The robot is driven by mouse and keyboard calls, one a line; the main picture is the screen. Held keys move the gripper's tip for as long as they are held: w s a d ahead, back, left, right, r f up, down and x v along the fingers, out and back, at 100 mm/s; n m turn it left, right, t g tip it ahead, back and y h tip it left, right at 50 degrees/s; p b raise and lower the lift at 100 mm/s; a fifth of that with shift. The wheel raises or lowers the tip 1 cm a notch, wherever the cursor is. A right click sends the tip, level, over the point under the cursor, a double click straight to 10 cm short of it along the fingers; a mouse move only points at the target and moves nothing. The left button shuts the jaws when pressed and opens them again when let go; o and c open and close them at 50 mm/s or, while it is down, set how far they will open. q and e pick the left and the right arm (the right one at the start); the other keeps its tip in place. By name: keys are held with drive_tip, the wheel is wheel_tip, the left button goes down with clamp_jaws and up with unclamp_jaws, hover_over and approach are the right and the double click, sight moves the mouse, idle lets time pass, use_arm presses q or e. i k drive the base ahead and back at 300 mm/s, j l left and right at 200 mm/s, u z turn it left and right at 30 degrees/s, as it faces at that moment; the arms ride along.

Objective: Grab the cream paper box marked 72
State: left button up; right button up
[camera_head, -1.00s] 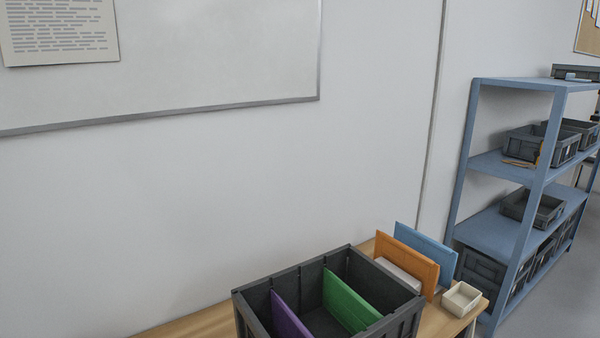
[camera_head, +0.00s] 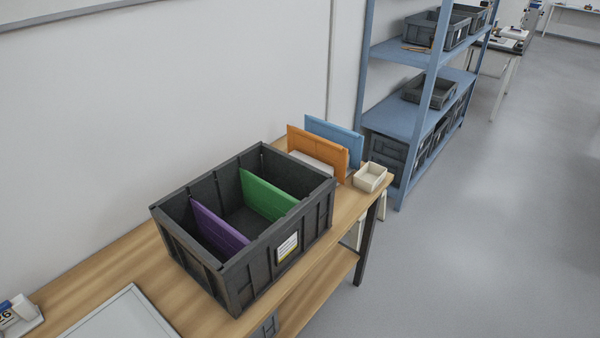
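A small open cream box (camera_head: 370,177) stands on the right end of the wooden table, beside the orange panel. No number can be read on it from here. Neither of my grippers shows in the view.
A dark grey crate (camera_head: 257,265) with a purple divider (camera_head: 218,229) and a green divider (camera_head: 266,195) stands on the wooden table (camera_head: 110,264). Orange (camera_head: 318,151) and blue (camera_head: 334,132) panels stand behind it. A blue shelf (camera_head: 395,118) with grey bins is beyond. Open floor lies right.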

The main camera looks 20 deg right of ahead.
sight(370, 175)
drive_tip(key=i+l+u, duration=0.1)
drive_tip(key=l, duration=0.6)
drive_tip(key=i+l+u, duration=0.1)
drive_tip(key=l, duration=0.6)
drive_tip(key=i+l+u, duration=0.1)
drive_tip(key=i+l, duration=0.15)
drive_tip(key=l, duration=0.45)
drive_tip(key=i+l+u, duration=0.1)
drive_tip(key=l, duration=0.65)
drive_tip(key=l+u, duration=0.1)
drive_tip(key=l, duration=0.6)
drive_tip(key=i, duration=0.05)
